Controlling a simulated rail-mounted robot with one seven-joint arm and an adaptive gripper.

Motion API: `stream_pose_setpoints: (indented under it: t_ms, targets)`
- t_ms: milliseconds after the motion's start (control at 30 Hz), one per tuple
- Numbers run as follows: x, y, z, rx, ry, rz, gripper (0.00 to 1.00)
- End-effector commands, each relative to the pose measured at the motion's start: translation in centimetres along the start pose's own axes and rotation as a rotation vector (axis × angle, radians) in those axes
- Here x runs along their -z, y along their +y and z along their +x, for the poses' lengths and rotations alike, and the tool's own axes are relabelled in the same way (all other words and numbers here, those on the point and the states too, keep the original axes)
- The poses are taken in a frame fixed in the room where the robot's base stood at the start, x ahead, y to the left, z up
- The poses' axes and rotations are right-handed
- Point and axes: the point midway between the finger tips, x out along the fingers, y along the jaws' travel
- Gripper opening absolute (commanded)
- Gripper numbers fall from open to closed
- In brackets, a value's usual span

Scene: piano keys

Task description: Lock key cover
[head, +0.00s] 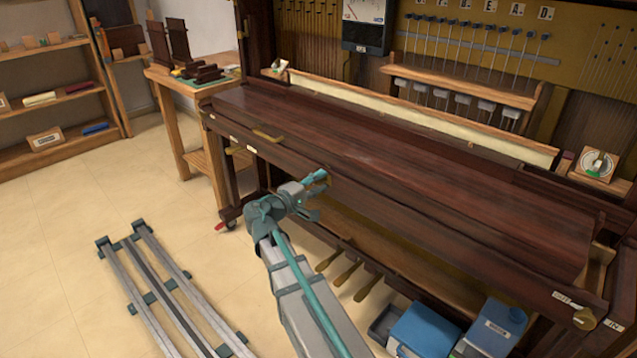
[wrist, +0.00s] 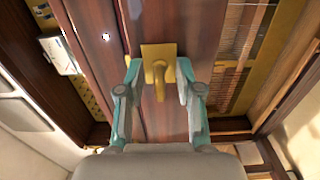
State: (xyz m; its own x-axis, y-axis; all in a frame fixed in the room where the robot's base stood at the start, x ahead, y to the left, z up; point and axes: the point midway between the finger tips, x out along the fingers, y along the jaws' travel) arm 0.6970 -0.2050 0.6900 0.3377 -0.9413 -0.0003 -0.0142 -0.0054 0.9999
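The key cover (head: 400,165) is a long dark red-brown wooden panel lying flat across the piano. Brass fittings sit along its front: a flat one (head: 267,135) at the left, and a knob (head: 582,318) at the right end between white labels that seem to read OUT and IN. My gripper (head: 318,190) is at the front edge, left of the middle. In the wrist view, a brass handle on a square plate (wrist: 158,65) stands between the fingertips of my gripper (wrist: 158,82). The fingers are apart, with gaps on both sides of the handle.
Several brass pedals (head: 348,273) are below the piano. A blue box (head: 425,328) and a blue container (head: 495,325) stand at the lower right. A wooden side table (head: 165,78) is at the left.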

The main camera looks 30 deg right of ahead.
Motion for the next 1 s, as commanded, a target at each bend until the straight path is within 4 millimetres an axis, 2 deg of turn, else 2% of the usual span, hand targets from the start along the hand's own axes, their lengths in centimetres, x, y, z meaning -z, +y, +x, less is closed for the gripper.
stream_pose_setpoints:
  t_ms: [167,633,800,1000]
  targets:
    - [0.0,0.0,-1.6,0.000,0.003,0.000,0.35]
    - [0.0,0.0,-10.0,0.000,0.002,0.000,0.35]
    - [0.0,0.0,-11.5,0.000,0.001,0.000,0.35]
    - [0.0,0.0,-11.9,0.000,0.000,0.000,0.35]
